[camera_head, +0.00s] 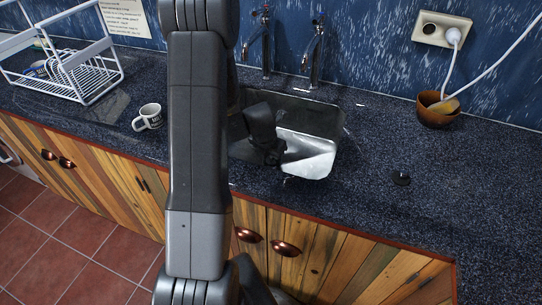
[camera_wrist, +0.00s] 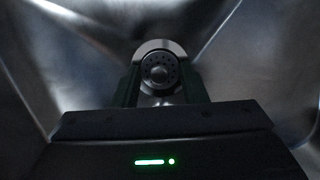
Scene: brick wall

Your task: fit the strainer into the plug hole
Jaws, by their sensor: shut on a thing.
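In the wrist view, the strainer (camera_wrist: 160,68) is a round grey metal disc with small dark holes and a knob. My gripper (camera_wrist: 161,88) is shut on it, with one dark finger on each side. A paler metal ring, the plug hole's rim (camera_wrist: 158,45), shows around and beyond the strainer. I cannot tell whether the strainer is seated in the hole or just above it. In the head view, my gripper (camera_head: 273,155) points down inside the steel sink (camera_head: 310,160). There the strainer and plug hole are hidden.
Two taps (camera_head: 314,55) stand behind the sink. A white mug (camera_head: 149,116) and a dish rack (camera_head: 85,75) are on the left. The right counter is mostly clear.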

